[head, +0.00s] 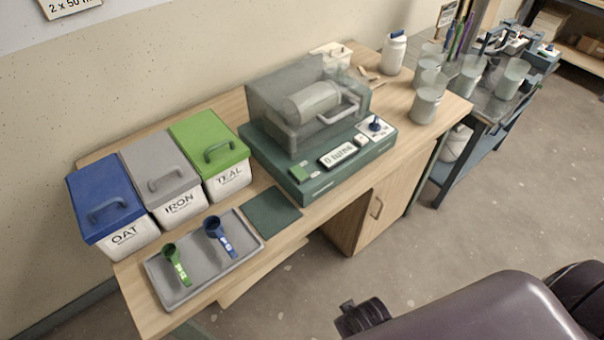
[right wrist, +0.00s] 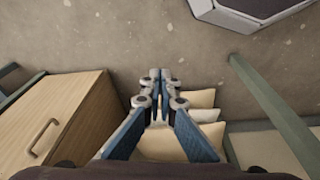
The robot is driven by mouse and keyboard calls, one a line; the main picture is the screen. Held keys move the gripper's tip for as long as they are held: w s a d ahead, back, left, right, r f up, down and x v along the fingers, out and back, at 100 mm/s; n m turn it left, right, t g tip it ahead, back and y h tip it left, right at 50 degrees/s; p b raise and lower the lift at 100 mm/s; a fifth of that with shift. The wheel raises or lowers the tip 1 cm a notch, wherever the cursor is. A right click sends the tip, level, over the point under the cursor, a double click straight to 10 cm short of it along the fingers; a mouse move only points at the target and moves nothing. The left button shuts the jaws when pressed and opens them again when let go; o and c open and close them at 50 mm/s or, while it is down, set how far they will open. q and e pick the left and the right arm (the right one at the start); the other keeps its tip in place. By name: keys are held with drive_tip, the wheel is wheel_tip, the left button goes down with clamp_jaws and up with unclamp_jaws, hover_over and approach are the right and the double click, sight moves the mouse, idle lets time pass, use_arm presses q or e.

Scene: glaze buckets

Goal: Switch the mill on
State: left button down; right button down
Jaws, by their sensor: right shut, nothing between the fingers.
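The mill (head: 308,180) stands on the wooden table, with a dark green base and a clear hood. The hood is down over a pale jar (head: 311,101) lying on its side. On the base's front are a green button (head: 300,172), a display (head: 338,156) reading "0 turns" and a white panel with a blue knob (head: 376,124). My right gripper (right wrist: 160,78) is shut and empty in the right wrist view, with floor and pale sacks behind it. It is away from the mill. My left gripper is not in view.
Left of the mill stand the OAT (head: 122,240), IRON (head: 181,207) and TEAL (head: 229,180) bins. A grey tray (head: 205,283) holds two scoops. Glass beakers (head: 425,106) stand to the right. A wooden cabinet (right wrist: 52,125) is beside my right gripper. A dark green mat (head: 270,213) lies bare.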

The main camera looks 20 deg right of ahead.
drive_tip(key=w+r+t+b, duration=0.2)
drive_tip(key=w+r+b, duration=0.15)
drive_tip(key=r, duration=1.45)
drive_tip(key=w+d+r+t+y, duration=0.2)
drive_tip(key=w+r+t, duration=0.6)
drive_tip(key=w, duration=0.5)
drive_tip(key=w+r+n+t+y, duration=0.1)
drive_tip(key=w+r+t+y, duration=0.2)
drive_tip(key=r, duration=0.9)
drive_tip(key=shift+w+a+n+t+y, duration=0.2)
drive_tip(key=shift+w+n+t+y, duration=0.15)
drive_tip(key=shift+w, duration=0.3)
drive_tip(key=shift+w, duration=0.1)
hover_over(302, 175)
drive_tip(key=shift+s+d+f+p, duration=0.2)
drive_tip(key=shift+s+p, duration=0.2)
drive_tip(key=shift+s, duration=0.05)
drive_tip(key=f, duration=0.2)
drive_tip(key=shift+w+a+f, duration=0.15)
drive_tip(key=shift+w+f, duration=0.15)
drive_tip(key=shift+w, duration=0.1)
drive_tip(key=shift+f, duration=0.8)
